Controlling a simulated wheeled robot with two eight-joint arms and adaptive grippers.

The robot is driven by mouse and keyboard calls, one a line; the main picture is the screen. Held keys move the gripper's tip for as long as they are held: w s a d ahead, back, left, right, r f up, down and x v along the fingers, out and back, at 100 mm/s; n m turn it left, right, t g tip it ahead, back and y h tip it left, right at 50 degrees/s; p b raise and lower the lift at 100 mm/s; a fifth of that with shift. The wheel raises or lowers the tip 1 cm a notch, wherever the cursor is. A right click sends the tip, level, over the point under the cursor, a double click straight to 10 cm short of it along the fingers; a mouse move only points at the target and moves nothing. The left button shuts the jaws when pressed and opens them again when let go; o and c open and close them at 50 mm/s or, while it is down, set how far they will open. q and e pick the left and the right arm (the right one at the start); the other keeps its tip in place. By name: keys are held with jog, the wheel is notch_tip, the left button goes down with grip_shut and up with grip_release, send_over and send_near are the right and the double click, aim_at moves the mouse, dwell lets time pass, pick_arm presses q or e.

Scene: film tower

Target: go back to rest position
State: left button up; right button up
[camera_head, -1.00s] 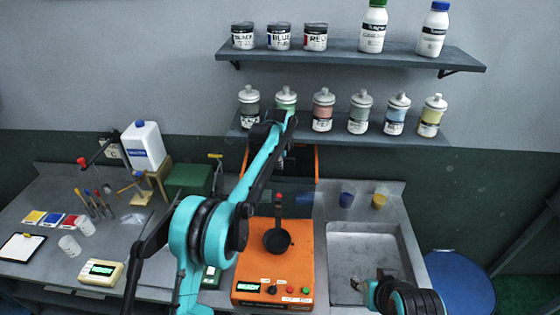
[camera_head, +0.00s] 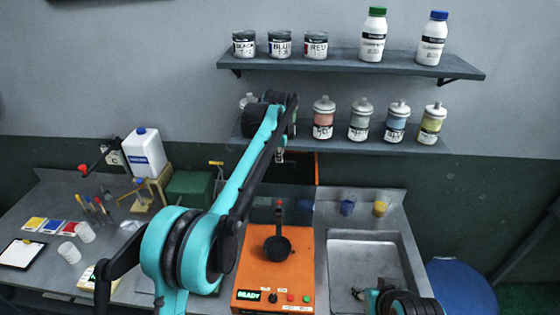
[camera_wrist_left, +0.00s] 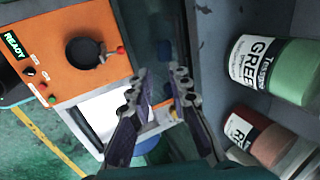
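My left arm reaches across the middle of the head view to the lower shelf. My left gripper (camera_head: 280,156) is small and mostly hidden behind its arm there. In the left wrist view its two fingers (camera_wrist_left: 160,75) stand apart with nothing between them. A green-labelled jar (camera_wrist_left: 270,70) and a red one (camera_wrist_left: 258,135) are to the right of the fingers. My right gripper (camera_head: 358,293) shows only partly at the bottom, over the sink; its fingers are too small to read.
The orange machine (camera_head: 258,272) with a black round holder stands below my left arm, its display reading READY. The lower shelf (camera_head: 390,146) holds several jars; the upper shelf (camera_head: 345,59) holds cans and bottles. A sink (camera_head: 392,239) is at right, a blue stool (camera_head: 462,285) beyond.

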pick_arm(q)
jog(key=shift+s+r, duration=0.3)
jog(key=shift+r, duration=0.25)
jog(key=s+a+f+n+b, duration=0.2)
jog(key=s+n+b, duration=0.1)
jog(key=s, duration=0.3)
jog(key=s+a+f+n+t+b, duration=0.1)
jog(key=s+a+f+n+b, duration=0.1)
jog(key=s+a+b, duration=0.3)
jog(key=s+f+n+b, duration=0.2)
jog(key=s+n, duration=0.1)
jog(key=s, duration=0.4)
jog(key=s+a+f+n+b, duration=0.2)
jog(key=s+f+n+b, duration=0.3)
jog(key=s+f, duration=0.6)
jog(key=s+a+f+n+t+b, duration=0.1)
jog(key=s+f+n+b, duration=0.4)
jog(key=s+f, duration=0.6)
jog(key=shift+s+a+f, duration=0.3)
jog(key=shift+a+f, duration=0.4)
